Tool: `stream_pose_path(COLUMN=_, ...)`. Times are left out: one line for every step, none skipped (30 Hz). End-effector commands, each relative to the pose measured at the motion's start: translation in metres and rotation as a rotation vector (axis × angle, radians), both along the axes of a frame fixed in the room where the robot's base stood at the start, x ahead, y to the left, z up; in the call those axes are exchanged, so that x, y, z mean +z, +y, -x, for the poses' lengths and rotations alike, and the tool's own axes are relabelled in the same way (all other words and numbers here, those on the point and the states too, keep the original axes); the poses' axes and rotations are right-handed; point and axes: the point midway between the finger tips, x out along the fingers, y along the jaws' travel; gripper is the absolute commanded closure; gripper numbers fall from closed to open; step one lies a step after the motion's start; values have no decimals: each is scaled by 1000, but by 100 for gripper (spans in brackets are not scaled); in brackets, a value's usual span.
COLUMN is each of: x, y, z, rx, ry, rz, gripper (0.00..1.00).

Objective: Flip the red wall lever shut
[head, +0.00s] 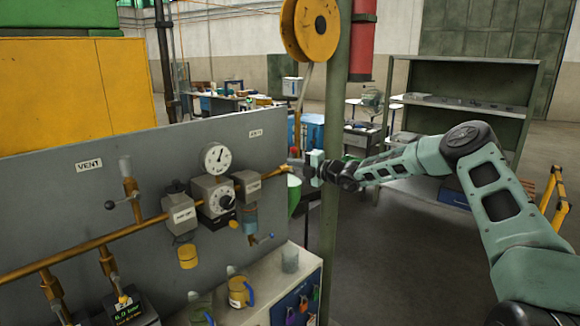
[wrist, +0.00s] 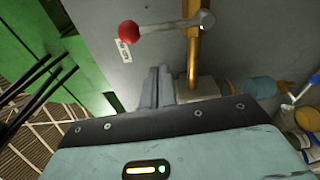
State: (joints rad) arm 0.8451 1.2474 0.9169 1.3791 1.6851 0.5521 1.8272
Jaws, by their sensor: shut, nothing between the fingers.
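The red wall lever shows in the wrist view as a pale metal arm ending in a red ball (wrist: 128,31). Its arm lies across a vertical brass pipe (wrist: 193,55) on the grey panel, with the ball to the left of the pipe. My gripper (wrist: 157,72) is shut and empty, its fingertips below the lever in the wrist view, apart from the ball. In the head view, my gripper (head: 290,163) is beside the right end of the panel (head: 150,150).
The panel carries a dial gauge (head: 215,158), brass piping, and a dark-knobbed lever (head: 110,205) at left. A green post (head: 335,130) stands right beside my gripper. Open floor lies to the right.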

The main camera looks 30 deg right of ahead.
Motion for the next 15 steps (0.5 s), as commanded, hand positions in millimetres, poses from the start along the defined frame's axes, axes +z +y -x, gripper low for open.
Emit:
stream_pose_path(x=-4, y=-4, z=9, rx=1, ry=-1, rz=0, gripper=100)
stream_pose_path(x=-4, y=-7, z=14, rx=2, ry=-1, rz=0, gripper=100)
stream_pose_path(x=-4, y=-10, z=21, rx=2, ry=-2, rz=1, gripper=100)
stream_pose_path(x=-3, y=-12, z=26, rx=3, ry=-2, rz=1, gripper=100)
stream_pose_path(x=-3, y=-15, z=30, rx=2, ry=-2, rz=1, gripper=100)
stream_pose_path(x=-3, y=-18, z=37, rx=2, ry=-1, rz=0, gripper=100)
stream_pose_path(x=-3, y=-21, z=41, rx=2, ry=-2, rz=1, gripper=100)
stream_pose_path(x=-3, y=-22, z=45, rx=3, ry=-2, rz=1, gripper=100)
stream_pose_path(x=-2, y=-25, z=49, rx=2, ry=-1, rz=0, gripper=100)
stream_pose_path(x=-2, y=-26, z=52, rx=3, ry=-2, rz=0, gripper=100)
stream_pose_path(x=-1, y=-27, z=55, rx=3, ry=-2, rz=0, gripper=100)
stream_pose_path(x=-1, y=-29, z=58, rx=3, ry=-2, rz=1, gripper=100)
stream_pose_path(x=-1, y=-30, z=59, rx=4, ry=-2, rz=0, gripper=100)
stream_pose_path(x=0, y=-30, z=61, rx=4, ry=-2, rz=0, gripper=100)
stream_pose_path(x=0, y=-30, z=62, rx=5, ry=-2, rz=0, gripper=100)
